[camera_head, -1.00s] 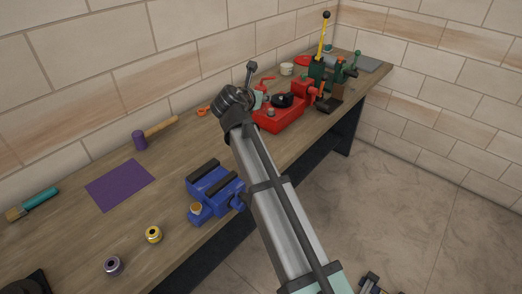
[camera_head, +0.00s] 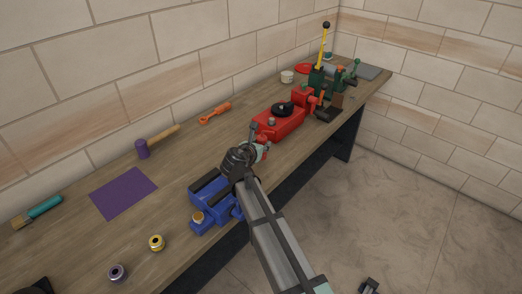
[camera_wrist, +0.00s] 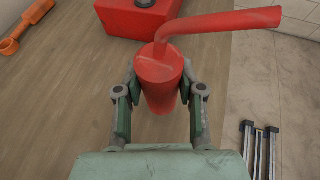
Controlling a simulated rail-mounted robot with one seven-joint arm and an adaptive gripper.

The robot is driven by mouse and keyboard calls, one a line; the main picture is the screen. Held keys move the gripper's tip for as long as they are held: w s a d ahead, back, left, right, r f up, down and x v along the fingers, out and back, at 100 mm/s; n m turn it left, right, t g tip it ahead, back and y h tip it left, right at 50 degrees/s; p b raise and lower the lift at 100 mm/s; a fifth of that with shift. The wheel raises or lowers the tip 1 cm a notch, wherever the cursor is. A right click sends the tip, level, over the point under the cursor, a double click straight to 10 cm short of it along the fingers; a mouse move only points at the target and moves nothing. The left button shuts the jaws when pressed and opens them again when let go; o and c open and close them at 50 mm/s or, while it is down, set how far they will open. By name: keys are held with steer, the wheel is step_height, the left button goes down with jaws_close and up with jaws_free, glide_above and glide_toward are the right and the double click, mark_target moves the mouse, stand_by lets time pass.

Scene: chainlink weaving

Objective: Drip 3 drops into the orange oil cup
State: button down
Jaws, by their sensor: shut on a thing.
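My gripper (camera_wrist: 160,95) is shut on a red oil can (camera_wrist: 158,86) with a long bent spout (camera_wrist: 220,22), which points right in the wrist view. In the head view, the can (camera_head: 264,151) is partly hidden by my gripper (camera_head: 254,149). They are near the bench's front edge, between the blue vise (camera_head: 214,204) and the red machine (camera_head: 278,122). A small orange-topped cup (camera_head: 198,216) sits on the blue vise's near end; it looks like the orange oil cup. Its inside is too small to make out. My arm hides part of the vise.
A yellow ring-like part (camera_head: 157,243), a purple one (camera_head: 117,272), a purple mat (camera_head: 123,194), a mallet (camera_head: 150,144) and a brush (camera_head: 38,211) lie left. An orange tool (camera_head: 215,113) lies behind. A green press (camera_head: 318,80) stands far right.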

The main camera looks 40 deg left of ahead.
steer(key=shift+f+p, duration=0.55)
steer(key=shift+f, duration=1)
steer(key=shift+f, duration=0.15)
steer(key=c, duration=0.7)
jaws_free()
steer(key=shift+f+b, duration=0.1)
steer(key=shift+b, duration=0.35)
